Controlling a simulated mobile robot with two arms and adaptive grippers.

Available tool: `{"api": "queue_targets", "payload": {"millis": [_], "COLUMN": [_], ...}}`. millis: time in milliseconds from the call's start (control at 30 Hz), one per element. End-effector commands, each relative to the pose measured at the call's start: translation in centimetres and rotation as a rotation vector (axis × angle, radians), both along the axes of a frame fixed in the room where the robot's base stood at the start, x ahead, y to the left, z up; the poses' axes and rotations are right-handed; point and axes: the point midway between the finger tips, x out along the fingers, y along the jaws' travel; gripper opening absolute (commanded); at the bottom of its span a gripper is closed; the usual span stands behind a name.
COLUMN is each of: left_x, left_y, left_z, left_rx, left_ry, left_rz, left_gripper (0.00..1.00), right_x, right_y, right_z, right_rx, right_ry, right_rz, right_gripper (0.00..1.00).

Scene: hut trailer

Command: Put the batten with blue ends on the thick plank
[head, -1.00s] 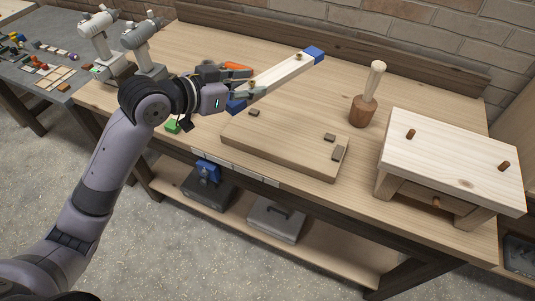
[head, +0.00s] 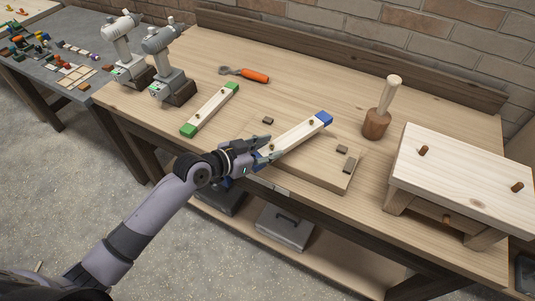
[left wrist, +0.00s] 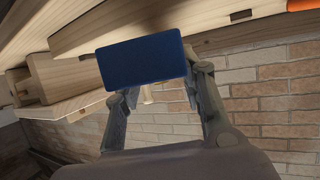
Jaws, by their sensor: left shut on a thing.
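My left gripper (head: 264,150) is shut on the near end of the batten with blue ends (head: 298,133). The batten is pale wood with small knobs on top, and its far blue end points to the back right. In the left wrist view the near blue end (left wrist: 142,62) sits between the fingers of my left gripper (left wrist: 150,95). The fingers hide part of the near end in the head view. My right gripper is not in view.
A mallet (head: 377,122) and a small wooden stand (head: 465,180) are at right. Two drills (head: 170,70) stand at left.

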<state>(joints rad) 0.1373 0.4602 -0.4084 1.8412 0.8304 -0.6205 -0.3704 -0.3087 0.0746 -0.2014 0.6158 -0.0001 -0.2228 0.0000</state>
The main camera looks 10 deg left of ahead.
Motion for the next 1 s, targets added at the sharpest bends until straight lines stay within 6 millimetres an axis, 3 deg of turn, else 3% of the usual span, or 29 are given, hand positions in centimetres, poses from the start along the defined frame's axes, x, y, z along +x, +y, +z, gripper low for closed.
{"api": "queue_targets", "payload": {"millis": [200,600,633,900,1000], "left_x": [0.0,0.0,0.0,0.0,0.0], "left_y": [0.0,0.0,0.0,0.0,0.0], "left_z": [-2.7,-3.3,-3.2,-3.1,-3.1], "left_rx": [-0.001,0.0,0.0,0.001,0.001], "left_ry": [0.001,-0.001,0.0,0.001,0.001], "left_rz": [0.0,0.0,0.0,0.0,0.0], "left_gripper": [0.04,0.04,0.39,0.57,0.57], "right_x": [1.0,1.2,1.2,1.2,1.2], "right_y": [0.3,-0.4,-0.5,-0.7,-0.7], "right_z": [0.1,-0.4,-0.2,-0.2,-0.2], "right_rx": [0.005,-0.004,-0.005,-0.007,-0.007], "right_ry": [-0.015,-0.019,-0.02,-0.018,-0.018], "right_rz": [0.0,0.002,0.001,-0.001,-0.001], "right_gripper": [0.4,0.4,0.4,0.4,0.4]}}
